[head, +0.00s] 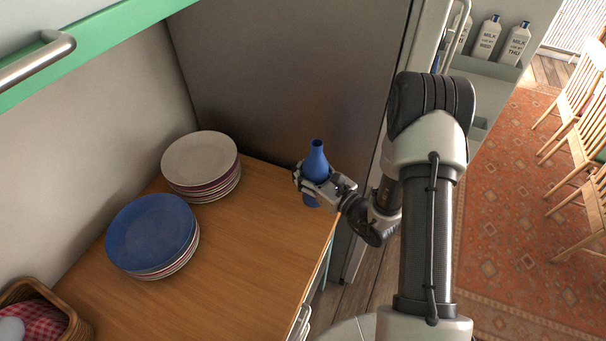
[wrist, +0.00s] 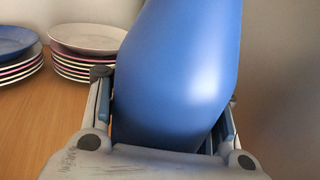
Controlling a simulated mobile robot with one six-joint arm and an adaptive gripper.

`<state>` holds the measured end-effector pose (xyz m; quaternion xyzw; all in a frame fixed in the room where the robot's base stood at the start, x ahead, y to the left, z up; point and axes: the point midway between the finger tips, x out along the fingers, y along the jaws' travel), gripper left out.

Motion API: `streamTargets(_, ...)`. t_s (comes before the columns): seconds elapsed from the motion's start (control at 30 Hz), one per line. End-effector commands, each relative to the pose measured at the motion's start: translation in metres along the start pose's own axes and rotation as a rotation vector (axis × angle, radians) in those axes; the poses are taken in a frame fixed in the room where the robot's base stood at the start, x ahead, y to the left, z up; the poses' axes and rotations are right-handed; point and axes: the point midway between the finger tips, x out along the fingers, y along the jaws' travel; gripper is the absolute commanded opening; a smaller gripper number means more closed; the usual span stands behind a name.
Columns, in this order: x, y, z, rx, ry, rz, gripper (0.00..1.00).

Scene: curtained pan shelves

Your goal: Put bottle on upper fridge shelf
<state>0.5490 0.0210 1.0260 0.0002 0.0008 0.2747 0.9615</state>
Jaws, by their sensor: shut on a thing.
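A blue bottle (head: 316,163) stands upright in my gripper (head: 318,186) at the right edge of the wooden counter. My gripper is shut around the bottle's body. In the wrist view the bottle (wrist: 180,75) fills the middle between the two fingers. I cannot tell whether the bottle's base touches the counter. The grey fridge side (head: 290,80) rises behind the bottle. The open fridge door (head: 480,75) at the upper right holds milk bottles (head: 487,38) in its rack. The fridge's inner shelves are hidden from view.
On the wooden counter (head: 250,250) stand a stack of blue-topped plates (head: 152,232) and a stack of white-topped plates (head: 200,160). A basket with red checked cloth (head: 40,315) is at lower left. Chairs (head: 580,90) stand on a rug (head: 520,220) to the right.

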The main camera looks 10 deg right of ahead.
Motion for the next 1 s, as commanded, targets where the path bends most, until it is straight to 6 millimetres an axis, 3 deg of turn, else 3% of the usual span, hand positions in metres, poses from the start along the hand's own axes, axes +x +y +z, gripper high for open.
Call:
streamTargets(0.03,0.001,-0.001,0.022,-0.005,-0.007,0.0,0.0)
streamTargets(0.2,0.0,0.0,0.073,-0.007,-0.007,0.0,0.0)
streamTargets(0.43,0.0,0.0,0.123,-0.005,-0.006,0.0,0.0)
streamTargets(0.63,0.0,0.0,0.143,-0.002,-0.004,0.001,0.0)
streamTargets(1.0,0.0,0.0,0.146,-0.001,-0.003,0.0,0.0)
